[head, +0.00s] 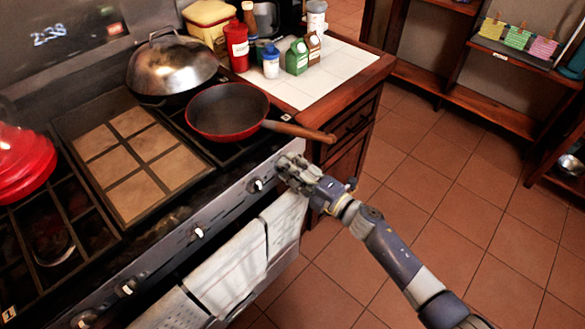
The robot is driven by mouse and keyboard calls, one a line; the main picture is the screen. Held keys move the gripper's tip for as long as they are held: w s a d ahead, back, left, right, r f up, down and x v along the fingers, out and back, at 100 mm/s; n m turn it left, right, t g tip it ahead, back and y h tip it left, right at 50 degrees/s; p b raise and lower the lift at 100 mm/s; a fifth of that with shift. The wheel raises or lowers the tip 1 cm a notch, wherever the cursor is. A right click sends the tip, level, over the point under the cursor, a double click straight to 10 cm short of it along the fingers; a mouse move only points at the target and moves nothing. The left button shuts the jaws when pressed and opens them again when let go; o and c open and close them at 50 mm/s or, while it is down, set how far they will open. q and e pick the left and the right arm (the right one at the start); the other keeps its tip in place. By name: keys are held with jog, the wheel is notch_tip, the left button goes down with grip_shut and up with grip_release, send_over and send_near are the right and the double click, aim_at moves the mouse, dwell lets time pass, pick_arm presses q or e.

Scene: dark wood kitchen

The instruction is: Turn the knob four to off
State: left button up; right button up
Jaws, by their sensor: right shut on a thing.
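The stove's front panel (226,213) carries a row of white-marked knobs running from lower left to upper right. One knob (257,185) shows just left of my right gripper. Another knob (197,233) is near the panel's middle, and another (128,286) is further left. My right gripper (284,164) is at the right end of the panel, shut on a stove knob that its fingers hide. The hidden knob's turn angle cannot be seen. My left gripper is out of view.
A red pan (228,110) sits on the right burners, its wooden handle (300,130) reaching out above my right gripper. A lidded pot (172,68) stands behind it. Towels (232,268) hang below the panel. The tiled floor (420,200) at right is clear.

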dwell(0.3)
jog(key=o, duration=1.1)
jog(key=shift+c, duration=0.2)
